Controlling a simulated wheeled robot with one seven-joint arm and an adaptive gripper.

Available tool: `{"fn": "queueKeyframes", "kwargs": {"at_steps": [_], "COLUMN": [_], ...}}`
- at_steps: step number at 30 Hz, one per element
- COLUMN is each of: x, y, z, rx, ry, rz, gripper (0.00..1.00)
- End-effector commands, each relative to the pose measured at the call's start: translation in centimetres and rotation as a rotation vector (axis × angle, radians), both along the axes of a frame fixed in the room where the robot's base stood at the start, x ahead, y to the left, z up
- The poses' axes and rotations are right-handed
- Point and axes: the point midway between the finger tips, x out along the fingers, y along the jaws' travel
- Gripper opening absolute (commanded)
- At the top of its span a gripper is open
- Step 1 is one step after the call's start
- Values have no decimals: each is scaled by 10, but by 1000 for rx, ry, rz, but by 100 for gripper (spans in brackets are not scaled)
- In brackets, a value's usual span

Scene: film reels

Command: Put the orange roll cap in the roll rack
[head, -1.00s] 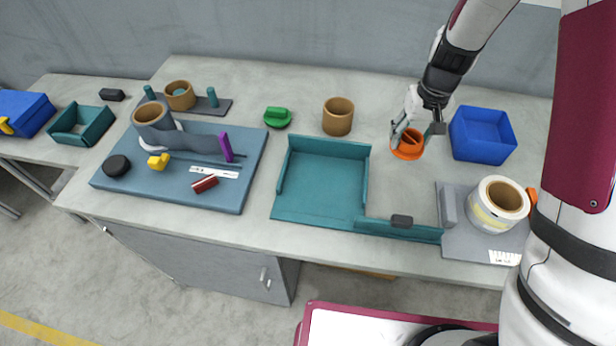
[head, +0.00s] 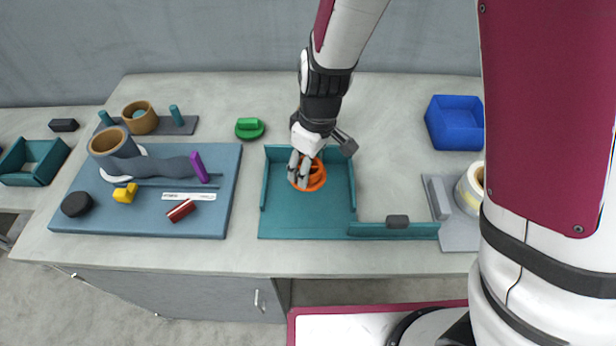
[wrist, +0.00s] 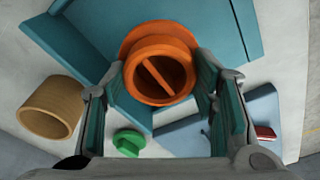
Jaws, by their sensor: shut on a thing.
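My gripper (head: 303,170) is shut on the orange roll cap (head: 316,178), a round flanged piece with a bar across its top. In the head view they are over the back part of the open teal tray (head: 300,225). In the wrist view the cap (wrist: 150,85) sits between the two fingers, with teal walls beyond it. A grey base with two teal pegs (head: 178,124) stands at the back left and bears a brown roll (head: 139,118). I cannot tell for sure whether this base is the roll rack.
A green cap (head: 249,129) lies left of my gripper. A blue board (head: 100,215) with several parts is at left; a blue bin (head: 455,124) is at right.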

Motion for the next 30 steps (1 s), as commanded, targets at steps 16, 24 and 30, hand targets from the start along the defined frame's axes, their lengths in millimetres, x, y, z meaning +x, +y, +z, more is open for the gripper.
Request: {"fn": "queueKeyframes", "kwargs": {"at_steps": [16, 24, 30], "x": [0, 1, 1], "y": [-1, 0, -1], "z": [-57, -58, -60], "rx": [0, 0, 1], "ry": [2, -1, -1], "rz": [-5, -3, -4], "gripper": [26, 26, 73]}}
